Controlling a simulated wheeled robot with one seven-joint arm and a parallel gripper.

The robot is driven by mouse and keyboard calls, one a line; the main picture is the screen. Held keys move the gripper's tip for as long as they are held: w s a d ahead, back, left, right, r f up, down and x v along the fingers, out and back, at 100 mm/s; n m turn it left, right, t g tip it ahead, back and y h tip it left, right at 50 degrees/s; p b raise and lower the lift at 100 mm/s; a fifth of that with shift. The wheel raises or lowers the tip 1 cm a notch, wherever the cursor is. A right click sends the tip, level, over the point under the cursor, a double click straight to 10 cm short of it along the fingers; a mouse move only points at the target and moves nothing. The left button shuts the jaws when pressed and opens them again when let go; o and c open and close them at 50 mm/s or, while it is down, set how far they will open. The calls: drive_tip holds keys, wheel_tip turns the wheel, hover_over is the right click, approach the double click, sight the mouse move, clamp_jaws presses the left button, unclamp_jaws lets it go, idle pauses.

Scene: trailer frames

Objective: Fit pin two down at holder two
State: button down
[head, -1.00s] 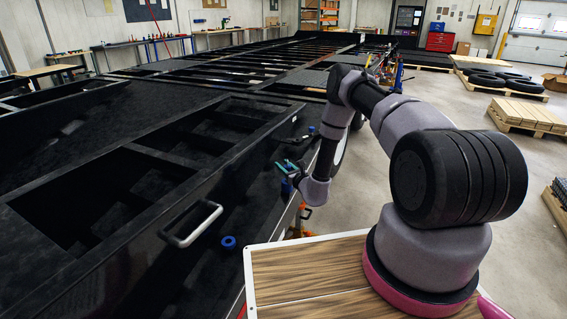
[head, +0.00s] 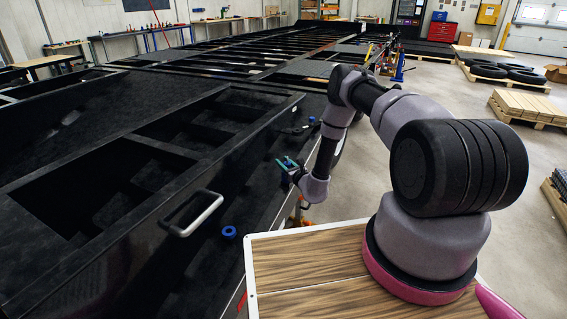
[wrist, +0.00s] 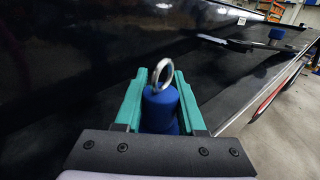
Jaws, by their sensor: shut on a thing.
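A blue pin (wrist: 160,106) with a metal ring on top stands upright between the teal fingers of my gripper (wrist: 161,74) in the wrist view. My gripper is shut on it, and the fingers hide its sides. The pin's lower end is hidden. In the head view my gripper (head: 287,163) is over the dark ledge along the trailer frame's side. A dark bracket with a blue cylinder (head: 311,119) is farther along this side; the cylinder also shows in the wrist view (wrist: 276,33). I cannot tell which holder is number two.
The black trailer frame (head: 95,200) fills the left. A metal handle (head: 192,214) sticks out from its side, with a blue ring (head: 228,232) to its right. Pallets with tyres (head: 503,72) and planks (head: 528,107) stand right, with open floor between.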

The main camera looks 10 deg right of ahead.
drive_tip(key=shift+c, duration=2.1)
unclamp_jaws()
